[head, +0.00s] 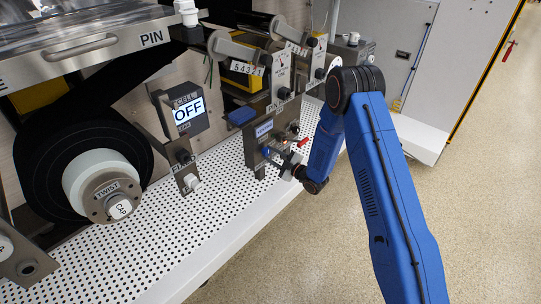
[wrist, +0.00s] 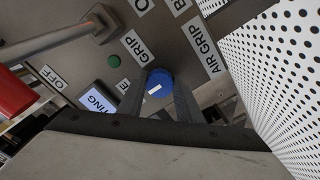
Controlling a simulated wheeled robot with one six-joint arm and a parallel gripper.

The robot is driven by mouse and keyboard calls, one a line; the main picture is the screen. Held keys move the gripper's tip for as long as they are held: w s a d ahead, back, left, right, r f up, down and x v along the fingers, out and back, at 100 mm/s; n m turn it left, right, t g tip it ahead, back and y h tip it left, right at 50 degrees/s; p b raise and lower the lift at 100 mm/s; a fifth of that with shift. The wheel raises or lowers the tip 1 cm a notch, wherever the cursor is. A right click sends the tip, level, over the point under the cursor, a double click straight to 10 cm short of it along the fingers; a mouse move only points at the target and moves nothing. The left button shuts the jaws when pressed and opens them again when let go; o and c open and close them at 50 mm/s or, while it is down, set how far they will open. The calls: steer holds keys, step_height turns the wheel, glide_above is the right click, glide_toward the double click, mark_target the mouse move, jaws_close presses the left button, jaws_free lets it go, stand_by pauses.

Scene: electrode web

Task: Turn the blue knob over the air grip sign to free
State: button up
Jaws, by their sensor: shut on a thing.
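The blue knob (wrist: 160,82) is in the middle of the wrist view, round, with a small white mark on its face. My gripper (wrist: 159,92) is shut on the knob, one finger on each side of it. The AIR GRIP sign (wrist: 200,46) is on the grey panel (wrist: 185,15) right beside the knob. In the head view my gripper (head: 290,166) is at the small control panel (head: 259,143) on the perforated table; the knob cannot be made out there.
In the wrist view, a red part (wrist: 14,94), a metal lever (wrist: 50,40), a green button (wrist: 113,61) and a lit screen (wrist: 98,98) are close by. The white perforated table (head: 225,205) is clear in front. A black roll (head: 85,165) stands at left.

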steer(key=o, duration=1)
steer(key=shift+o, duration=0.2)
steer(key=v, duration=1.7)
steer(key=shift+s+d, duration=0.2)
